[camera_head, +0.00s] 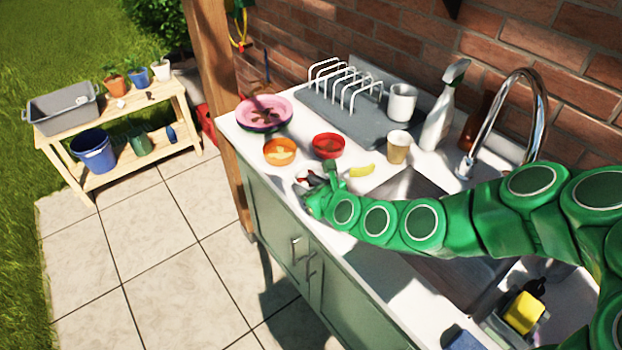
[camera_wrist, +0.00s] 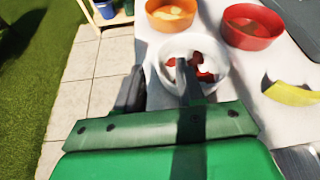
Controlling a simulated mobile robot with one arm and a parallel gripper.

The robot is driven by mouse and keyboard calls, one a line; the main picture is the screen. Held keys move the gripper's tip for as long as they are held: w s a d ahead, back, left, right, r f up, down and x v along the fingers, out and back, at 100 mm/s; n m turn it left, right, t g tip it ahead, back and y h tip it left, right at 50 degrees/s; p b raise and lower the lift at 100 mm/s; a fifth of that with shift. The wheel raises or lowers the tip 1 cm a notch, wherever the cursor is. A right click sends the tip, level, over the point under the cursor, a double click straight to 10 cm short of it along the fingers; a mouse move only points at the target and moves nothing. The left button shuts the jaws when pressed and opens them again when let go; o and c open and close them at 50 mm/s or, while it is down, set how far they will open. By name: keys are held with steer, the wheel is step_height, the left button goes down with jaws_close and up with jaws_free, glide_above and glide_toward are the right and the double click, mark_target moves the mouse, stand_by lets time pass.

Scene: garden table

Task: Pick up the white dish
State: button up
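The white dish (camera_wrist: 220,70) is a small round bowl with red and brown scraps in it, on the white counter near its front edge. My gripper (camera_wrist: 158,68) is at its near left rim in the wrist view. One finger reaches over the inside of the dish and the other is outside it to the left. The fingers are apart, with the rim between them; contact cannot be told. In the head view, my gripper (camera_head: 313,192) hides much of the white dish (camera_head: 301,177).
An orange bowl (camera_head: 280,152) and a red bowl (camera_head: 328,146) stand just behind the dish. A yellow peel (camera_head: 362,171) lies to the right. A pink plate (camera_head: 264,111), paper cup (camera_head: 397,148), dish rack (camera_head: 345,90) and sink (camera_head: 408,186) are nearby.

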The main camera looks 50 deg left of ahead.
mark_target(299, 181)
steer(key=x, duration=0.3)
steer(key=shift+s+d+f, duration=0.1)
steer(key=shift+s+f, duration=0.05)
steer(key=shift+f, duration=0.05)
steer(key=shift+a+f, duration=0.2)
steer(key=shift+a, duration=0.5)
jaws_close()
